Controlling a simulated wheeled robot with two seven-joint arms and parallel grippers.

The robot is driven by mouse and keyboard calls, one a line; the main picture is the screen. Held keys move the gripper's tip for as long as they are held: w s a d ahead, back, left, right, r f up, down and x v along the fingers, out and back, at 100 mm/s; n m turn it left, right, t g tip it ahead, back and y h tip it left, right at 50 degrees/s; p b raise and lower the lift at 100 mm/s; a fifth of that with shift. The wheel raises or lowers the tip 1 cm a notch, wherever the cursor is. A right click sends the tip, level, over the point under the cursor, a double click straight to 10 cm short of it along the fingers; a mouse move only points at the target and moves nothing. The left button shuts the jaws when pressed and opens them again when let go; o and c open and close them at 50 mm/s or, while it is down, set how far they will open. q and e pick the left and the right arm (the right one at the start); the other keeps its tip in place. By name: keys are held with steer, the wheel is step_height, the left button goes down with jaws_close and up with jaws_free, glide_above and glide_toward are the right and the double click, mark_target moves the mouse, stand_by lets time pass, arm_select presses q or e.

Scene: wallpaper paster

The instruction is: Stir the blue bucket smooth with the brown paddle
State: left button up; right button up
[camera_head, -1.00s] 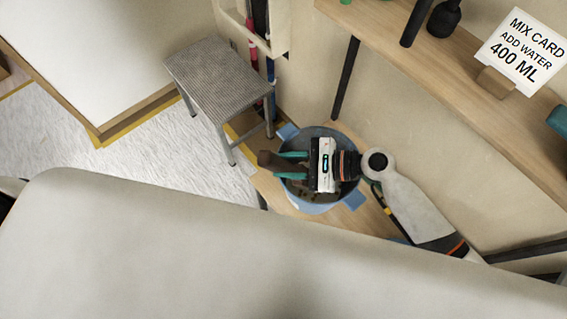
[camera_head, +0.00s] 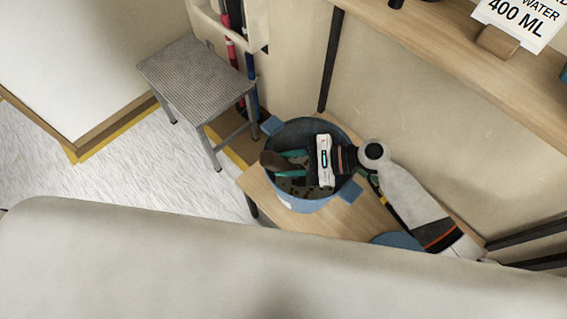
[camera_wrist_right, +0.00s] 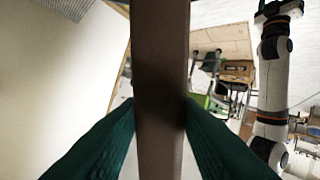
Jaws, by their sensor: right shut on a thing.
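The blue bucket (camera_head: 301,204) stands on a low wooden surface in the head view. Dark lumps show in the mix at its bottom. My right gripper (camera_head: 289,163) is over the bucket's mouth, its green fingers shut on the brown paddle (camera_head: 270,160). In the right wrist view the brown paddle (camera_wrist_right: 160,85) runs between the two green fingers (camera_wrist_right: 160,135). The paddle's lower end is hidden, so I cannot tell how deep it sits. At the top right of the wrist view is the end of my other arm (camera_wrist_right: 279,10); its jaws are unclear.
A grey step stool (camera_head: 197,70) stands left of the bucket. A wooden shelf (camera_head: 440,45) with a mix card (camera_head: 527,14) runs above right. A blue round thing (camera_head: 398,241) lies partly hidden below my right arm. A large pale surface (camera_head: 250,265) fills the foreground.

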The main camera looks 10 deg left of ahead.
steer(key=shift+w+d+f+b, duration=0.35)
steer(key=shift+w+f+b, duration=0.15)
steer(key=shift+f+b, duration=0.8)
steer(key=shift+w+d+f+b, duration=0.4)
steer(key=shift+f+b, duration=0.55)
steer(key=shift+f, duration=0.55)
steer(key=shift+w+d+f+b, duration=0.3)
steer(key=shift+w+f+b, duration=0.25)
steer(key=shift+f+b, duration=0.75)
steer(key=shift+f, duration=0.1)
